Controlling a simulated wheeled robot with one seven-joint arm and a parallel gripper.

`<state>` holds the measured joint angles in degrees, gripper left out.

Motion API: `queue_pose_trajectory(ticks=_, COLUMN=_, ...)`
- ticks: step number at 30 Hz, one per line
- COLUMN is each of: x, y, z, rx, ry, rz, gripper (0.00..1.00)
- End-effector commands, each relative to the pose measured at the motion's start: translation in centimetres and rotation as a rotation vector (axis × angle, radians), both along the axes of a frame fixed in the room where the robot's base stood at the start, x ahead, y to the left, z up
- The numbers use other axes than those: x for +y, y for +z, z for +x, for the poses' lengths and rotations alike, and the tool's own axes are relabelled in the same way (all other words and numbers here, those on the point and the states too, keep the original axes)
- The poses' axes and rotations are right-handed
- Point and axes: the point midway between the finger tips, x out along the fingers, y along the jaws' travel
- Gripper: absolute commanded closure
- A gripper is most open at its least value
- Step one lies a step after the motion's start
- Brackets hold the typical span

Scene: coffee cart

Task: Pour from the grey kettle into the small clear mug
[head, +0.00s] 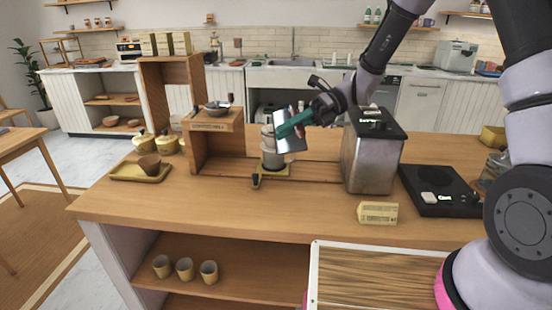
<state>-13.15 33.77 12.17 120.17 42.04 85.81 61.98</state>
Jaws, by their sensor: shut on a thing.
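My gripper (284,129), with green fingers, is shut on the grey kettle (291,143). The kettle is tilted and held above the counter, close to the right side of a small stand. On that stand is a pale grey, see-through vessel (272,157), which seems to be the small clear mug, with another greyish cylinder (267,134) showing just above it. The kettle and my fingers overlap these in the picture, so I cannot tell whether they touch or whether liquid is flowing.
A wooden shelf unit (199,152) stands left of the stand, and a large steel box (371,160) stands to the right. A cream block (377,213) lies in front. The front-left counter is clear.

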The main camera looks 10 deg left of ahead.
Motion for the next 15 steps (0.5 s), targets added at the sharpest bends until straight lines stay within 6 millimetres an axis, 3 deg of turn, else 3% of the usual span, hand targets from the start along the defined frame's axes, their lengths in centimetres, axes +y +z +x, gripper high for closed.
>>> queue_pose_trajectory(ticks=15, x=-0.2, y=-1.5, z=-0.4, rx=-0.072, ry=-0.001, rz=0.037, gripper=1.00)
